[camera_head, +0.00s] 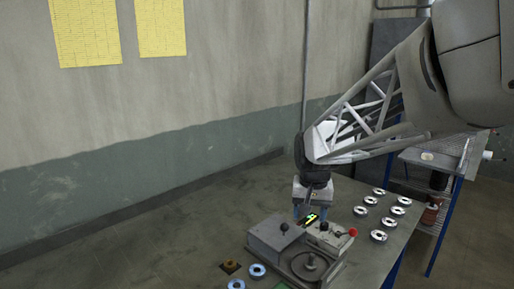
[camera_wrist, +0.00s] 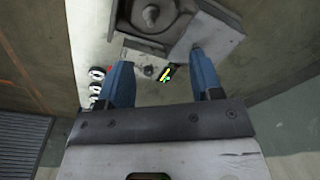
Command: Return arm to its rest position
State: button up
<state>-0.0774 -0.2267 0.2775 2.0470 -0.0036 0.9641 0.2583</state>
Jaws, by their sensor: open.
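My gripper (camera_head: 309,213) is above the work table (camera_head: 345,189), just behind the grey machine (camera_head: 270,236) with a black knob and a red knob. In the wrist view my gripper (camera_wrist: 160,80) shows two blue fingers spread apart with nothing between them. The machine also shows in the wrist view (camera_wrist: 215,40), with its round spindle fixture (camera_wrist: 150,15) at the top. A small black display with yellow-green marks (camera_head: 311,218) lies beyond the fingertips; it also shows in the wrist view (camera_wrist: 167,73).
Several flap discs (camera_head: 378,236) lie in rows on the table right of the machine. More discs (camera_head: 257,270) lie at the front left. A blue-framed shelf rack (camera_head: 446,218) stands at the right. Yellow sheets (camera_head: 85,32) hang on the wall. Space above the table's left is clear.

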jog(key=s+d+n, duration=0.1)
jog(key=s+d, duration=0.1)
jog(key=s, duration=1.1)
jog(key=s+d+t, duration=0.1)
jog(key=s+d, duration=0.1)
jog(key=s, duration=1.2)
jog(key=shift+d+n+t, duration=0.3)
jog(key=shift+d+n, duration=0.05)
jog(key=shift+n, duration=0.05)
